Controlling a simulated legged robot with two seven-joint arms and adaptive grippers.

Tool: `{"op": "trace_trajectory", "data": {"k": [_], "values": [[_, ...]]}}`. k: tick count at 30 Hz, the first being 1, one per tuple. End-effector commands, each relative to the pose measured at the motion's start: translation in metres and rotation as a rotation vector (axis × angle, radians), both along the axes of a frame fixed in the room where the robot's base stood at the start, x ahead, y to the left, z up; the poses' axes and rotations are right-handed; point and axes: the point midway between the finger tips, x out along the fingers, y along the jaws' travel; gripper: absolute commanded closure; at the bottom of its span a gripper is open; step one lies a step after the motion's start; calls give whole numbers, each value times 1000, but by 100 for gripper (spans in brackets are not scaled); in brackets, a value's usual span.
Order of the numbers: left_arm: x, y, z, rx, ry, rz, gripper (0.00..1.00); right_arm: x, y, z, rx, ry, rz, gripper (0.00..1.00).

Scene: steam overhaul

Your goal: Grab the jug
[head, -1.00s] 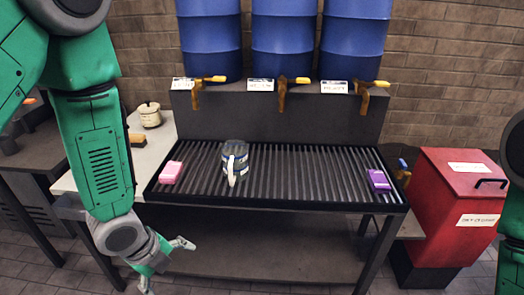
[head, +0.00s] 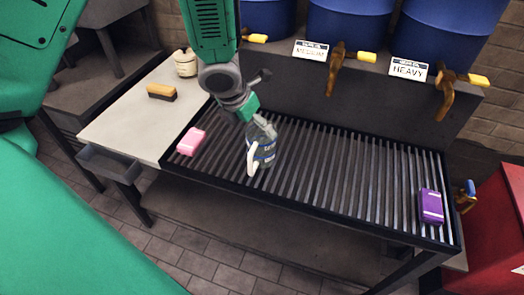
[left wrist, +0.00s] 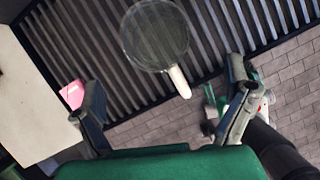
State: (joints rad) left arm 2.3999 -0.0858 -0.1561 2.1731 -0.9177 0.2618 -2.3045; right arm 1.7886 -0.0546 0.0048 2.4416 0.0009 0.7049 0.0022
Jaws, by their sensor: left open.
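The jug (head: 265,148) is clear with a blue band and a white handle (head: 252,160). It stands upright on the slatted grate of the bench. In the left wrist view the jug (left wrist: 155,36) shows from above as a round rim, its handle pointing down-right. My left gripper (head: 248,106) is just above the jug and covers part of its top in the head view; its fingers are mostly hidden there. In the left wrist view the left gripper (left wrist: 162,76) is open, its fingers wide apart, with the jug beyond the tips and nothing held. My right gripper is not in view.
A pink block (head: 191,141) lies on the grate left of the jug, and a purple block (head: 431,206) at its right end. Taps (head: 335,70) hang behind. A brush (head: 161,92) and a cream pot (head: 186,63) stand on the pale side table. The middle grate is clear.

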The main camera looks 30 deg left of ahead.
Motion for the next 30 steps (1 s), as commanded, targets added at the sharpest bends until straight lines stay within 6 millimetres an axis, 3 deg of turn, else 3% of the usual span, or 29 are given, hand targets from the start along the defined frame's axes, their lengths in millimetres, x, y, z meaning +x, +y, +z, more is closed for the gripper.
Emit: {"op": "trace_trajectory", "data": {"k": [3, 11, 18, 28, 29, 30], "values": [[8, -1, -20, 0, 1, 1, 5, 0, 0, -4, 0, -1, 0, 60], [15, 0, -36, -2, 0, 1, 5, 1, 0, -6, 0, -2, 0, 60], [32, 2, -69, -2, 0, 2, 5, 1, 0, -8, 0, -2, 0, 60], [35, 1, -75, -1, -2, 2, 5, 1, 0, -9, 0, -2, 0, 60], [35, 1, -75, -1, -1, 2, 9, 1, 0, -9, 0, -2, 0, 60], [35, 1, -75, -1, -1, 2, 23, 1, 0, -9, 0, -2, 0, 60]]}}
